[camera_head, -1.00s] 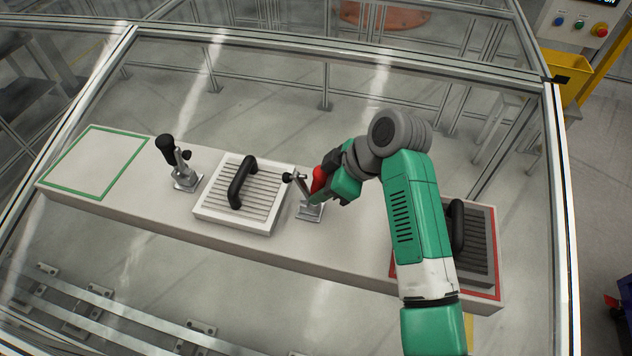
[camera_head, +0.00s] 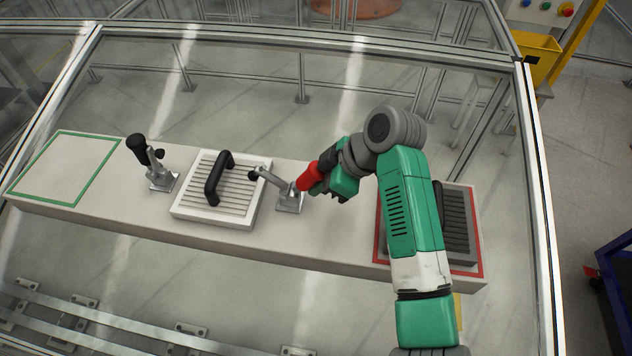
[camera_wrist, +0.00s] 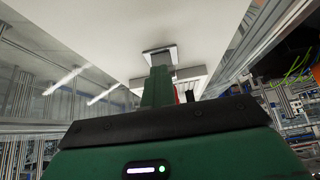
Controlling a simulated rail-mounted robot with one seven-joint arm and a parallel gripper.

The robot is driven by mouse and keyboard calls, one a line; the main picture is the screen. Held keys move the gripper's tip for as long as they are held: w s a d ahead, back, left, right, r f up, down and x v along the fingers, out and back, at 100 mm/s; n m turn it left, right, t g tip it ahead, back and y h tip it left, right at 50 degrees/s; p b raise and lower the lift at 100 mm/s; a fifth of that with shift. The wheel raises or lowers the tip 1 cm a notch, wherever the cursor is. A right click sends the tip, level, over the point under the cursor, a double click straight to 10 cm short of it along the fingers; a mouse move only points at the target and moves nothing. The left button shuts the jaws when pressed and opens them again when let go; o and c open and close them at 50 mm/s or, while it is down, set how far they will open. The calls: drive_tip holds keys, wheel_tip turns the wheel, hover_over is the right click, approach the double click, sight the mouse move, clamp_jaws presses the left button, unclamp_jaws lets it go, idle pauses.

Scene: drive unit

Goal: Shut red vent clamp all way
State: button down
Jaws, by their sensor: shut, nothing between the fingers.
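The red vent clamp shows in the head view as a red handle (camera_head: 308,177) on a metal base (camera_head: 290,203), right of the white vent panel (camera_head: 188,207). Its handle leans right, and its bar reaches left to a black tip (camera_head: 254,175) that appears raised near the panel's right edge. My gripper (camera_head: 328,188) is shut and empty, close against the handle's right side; exact contact is unclear. In the wrist view, my green fingers (camera_wrist: 158,88) point toward a metal base plate (camera_wrist: 160,53), with a sliver of red (camera_wrist: 177,94) beside them.
A second clamp with a black handle (camera_head: 137,147) stands left of the panel. A green-outlined area (camera_head: 68,168) at the left end is empty. A dark vent panel (camera_head: 456,225) lies in the red-outlined area at right, partly behind my arm. Clear guard panels surround the bench.

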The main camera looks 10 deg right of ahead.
drive_tip(key=shift+a+f, duration=0.3)
drive_tip(key=shift+f, duration=0.35)
drive_tip(key=shift+s+d+f+b, duration=0.2)
drive_tip(key=shift+d+f+b, duration=0.35)
drive_tip(key=shift+f, duration=0.25)
drive_tip(key=c, duration=1)
unclamp_jaws()
drive_tip(key=shift+c, duration=0.2)
drive_tip(key=r+p, duration=0.1)
drive_tip(key=r, duration=0.1)
drive_tip(key=a+r+p, duration=0.1)
drive_tip(key=r+p, duration=0.1)
drive_tip(key=shift+w+a+r, duration=0.2)
drive_tip(key=shift+r, duration=0.2)
drive_tip(key=r+p, duration=0.2)
drive_tip(key=r, duration=0.1)
drive_tip(key=r+p, duration=0.1)
drive_tip(key=r, duration=0.1)
drive_tip(key=shift+d+r, duration=0.2)
drive_tip(key=shift+d, duration=0.2)
